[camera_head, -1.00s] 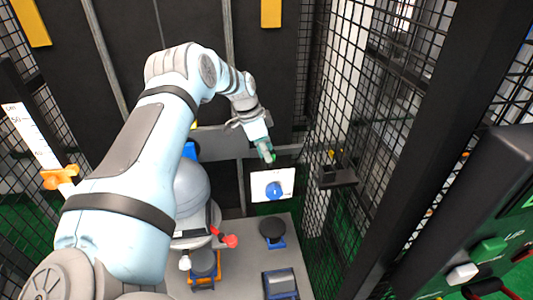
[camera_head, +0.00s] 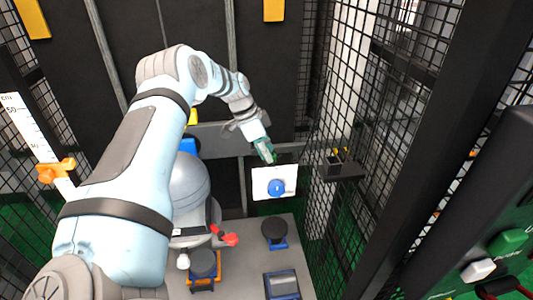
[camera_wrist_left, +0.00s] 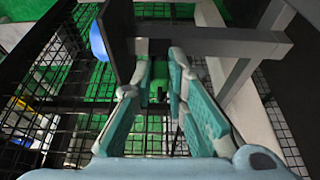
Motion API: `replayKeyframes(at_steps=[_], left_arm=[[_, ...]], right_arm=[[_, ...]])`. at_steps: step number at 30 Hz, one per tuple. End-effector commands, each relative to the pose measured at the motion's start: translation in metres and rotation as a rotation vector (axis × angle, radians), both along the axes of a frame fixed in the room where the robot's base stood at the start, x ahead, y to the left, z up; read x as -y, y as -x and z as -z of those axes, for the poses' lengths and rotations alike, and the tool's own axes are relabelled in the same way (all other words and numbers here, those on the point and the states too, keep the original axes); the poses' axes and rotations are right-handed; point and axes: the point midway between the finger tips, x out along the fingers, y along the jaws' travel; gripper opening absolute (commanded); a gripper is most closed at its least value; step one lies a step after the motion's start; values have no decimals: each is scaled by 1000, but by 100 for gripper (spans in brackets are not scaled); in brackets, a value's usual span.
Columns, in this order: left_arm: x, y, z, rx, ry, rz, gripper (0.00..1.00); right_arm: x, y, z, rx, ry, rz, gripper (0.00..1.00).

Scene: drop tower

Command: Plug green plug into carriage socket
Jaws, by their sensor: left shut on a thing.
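My left gripper (camera_head: 264,150) reaches in from the left, angled down in front of the cross beam, just above a white plate (camera_head: 289,175) with a round blue knob (camera_head: 276,188). In the left wrist view its teal-padded fingers (camera_wrist_left: 158,88) are closed around a small dark and green piece, which looks like the green plug (camera_wrist_left: 159,93). The fingers hide most of the plug. The blue knob also shows at the upper left of the wrist view (camera_wrist_left: 98,41), beside a dark panel edge. I cannot make out the carriage socket clearly. My right gripper is not in view.
Black mesh fencing (camera_head: 325,220) and a dark post (camera_head: 430,130) stand at the right. A small dark shelf (camera_head: 338,170) sticks out from the mesh. A grey platform (camera_head: 240,280) below carries round dark pads. A ruler with an orange slider (camera_head: 56,170) is at the left.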

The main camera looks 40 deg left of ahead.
Motion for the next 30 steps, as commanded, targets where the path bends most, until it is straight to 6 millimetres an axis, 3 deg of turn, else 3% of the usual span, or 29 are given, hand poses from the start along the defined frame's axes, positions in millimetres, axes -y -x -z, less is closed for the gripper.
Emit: replayKeyframes(at_steps=[11, 12, 15, 25, 30], left_arm=[[0, 0, 5, 0, 0, 0, 0], [0, 0, 4, 0, 0, 0, 20], [0, 0, 4, 0, 0, 0, 36], [-1, 1, 2, 0, 0, 0, 37], [-7, 8, -26, 4, 1, -1, 37]], right_arm=[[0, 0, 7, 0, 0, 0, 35], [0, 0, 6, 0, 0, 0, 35], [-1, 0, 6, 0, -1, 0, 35], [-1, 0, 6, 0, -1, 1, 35], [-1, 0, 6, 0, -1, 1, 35]])
